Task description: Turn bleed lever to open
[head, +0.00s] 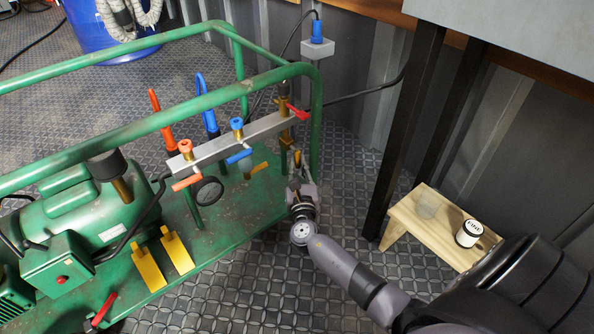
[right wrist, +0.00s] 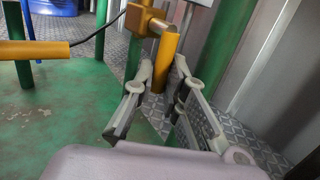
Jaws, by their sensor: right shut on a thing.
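A yellow lever (right wrist: 166,62) hangs down from a brass fitting (right wrist: 148,20) at the right end of the green machine in the right wrist view. In the head view the lever (head: 297,158) shows small, just above my gripper. I take it to be the bleed lever; no label is readable. My right gripper (head: 299,174) has its fingers on either side of the lever and is shut on it; its fingertips (right wrist: 161,76) also show in the wrist view. My left gripper is not in view.
A metal manifold (head: 262,131) with red, blue and orange handles stands above the lever. Another yellow handle (right wrist: 35,50) lies left of my fingers. Green frame tubes (head: 316,115) rise close by. A wooden stool (head: 438,228) holds a white-labelled jar (head: 468,233) at right.

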